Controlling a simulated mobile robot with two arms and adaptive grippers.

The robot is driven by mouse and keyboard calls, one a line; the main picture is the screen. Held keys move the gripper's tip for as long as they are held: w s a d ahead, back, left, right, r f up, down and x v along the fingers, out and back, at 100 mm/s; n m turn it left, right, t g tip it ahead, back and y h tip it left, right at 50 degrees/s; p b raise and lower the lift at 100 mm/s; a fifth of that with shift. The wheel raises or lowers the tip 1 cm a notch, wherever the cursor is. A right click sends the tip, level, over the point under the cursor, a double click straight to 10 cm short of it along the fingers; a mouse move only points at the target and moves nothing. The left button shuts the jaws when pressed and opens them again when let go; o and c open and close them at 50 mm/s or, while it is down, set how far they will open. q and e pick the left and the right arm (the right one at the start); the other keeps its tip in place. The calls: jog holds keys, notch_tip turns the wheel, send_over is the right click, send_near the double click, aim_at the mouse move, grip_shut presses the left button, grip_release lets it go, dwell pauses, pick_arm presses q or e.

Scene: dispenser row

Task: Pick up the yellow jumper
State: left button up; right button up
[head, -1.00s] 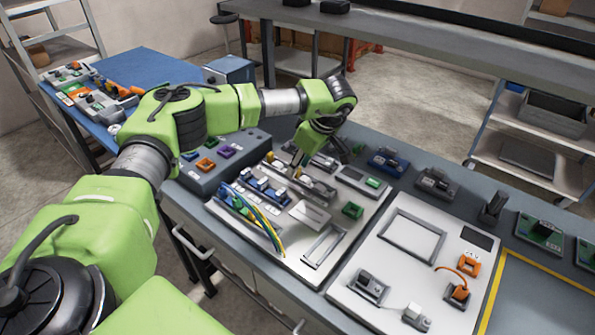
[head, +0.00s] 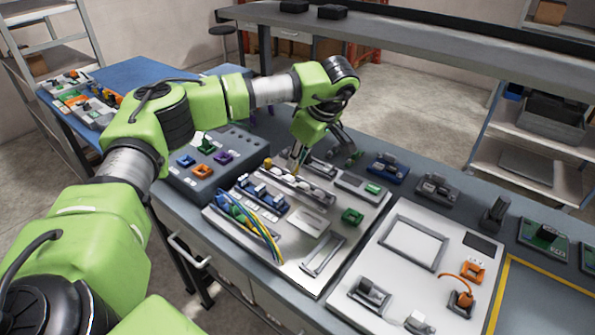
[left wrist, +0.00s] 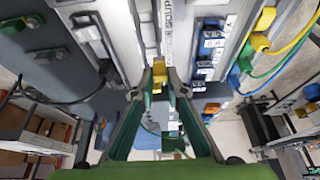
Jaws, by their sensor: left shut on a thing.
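The yellow jumper (left wrist: 159,72) is a small yellow piece between the fingertips of my left gripper (left wrist: 158,88) in the left wrist view. The fingers are shut on it. In the head view my left gripper (head: 298,160) points down over the back part of the silver board (head: 312,222), near a row of pale terminal blocks. The jumper is very small there and partly hidden by the fingers. I cannot tell whether it is clear of the blocks. My right gripper is in neither view.
Blue blocks (head: 262,195) and looped coloured wires (head: 250,225) are on the silver board's left side. A grey box with coloured sockets (head: 222,157) stands to the left. A white board (head: 385,285) lies to the right. Blue and grey devices line the bench's back.

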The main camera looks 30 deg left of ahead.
pick_arm(q)
jog(key=s+d+r+b, duration=0.1)
jog(key=s+d+r, duration=0.4)
jog(key=s+r, duration=0.3)
jog(key=s, duration=0.3)
jog(key=shift+b, duration=0.4)
jog(key=shift+s, duration=0.1)
jog(key=shift+r+p, duration=0.75)
jog(key=shift+p, duration=0.1)
jog(key=shift+r, duration=0.2)
jog(key=shift+r, duration=0.1)
notch_tip(320, 180, up, 3)
jog(key=p, duration=0.3)
jog(key=shift+p, duration=0.4)
